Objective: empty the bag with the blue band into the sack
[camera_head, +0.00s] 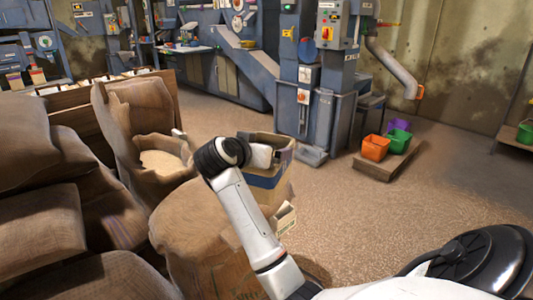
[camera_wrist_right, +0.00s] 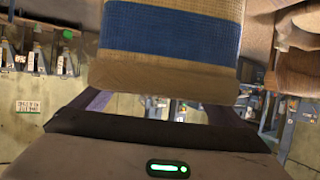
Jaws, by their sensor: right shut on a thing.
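The bag with the blue band (camera_head: 267,181) is tan and boxy, in the middle of the head view beyond my right wrist. It looks roughly upright, held above the floor. Its blue band (camera_wrist_right: 170,32) fills the top of the right wrist view. My right gripper (camera_head: 272,156) is shut on the bag; its fingertips are mostly hidden in the head view. The open burlap sack (camera_head: 118,110) stands to the left of the bag, with pale grain (camera_head: 162,163) showing in its mouth. The bag is apart from the sack. My left gripper is not in view.
Full burlap sacks (camera_head: 35,215) are piled at the left, and another sack (camera_head: 190,225) stands below my right forearm. A blue-grey machine (camera_head: 315,110) stands behind. Orange (camera_head: 375,147), green and purple buckets sit on a low wooden platform. The floor at centre right is clear.

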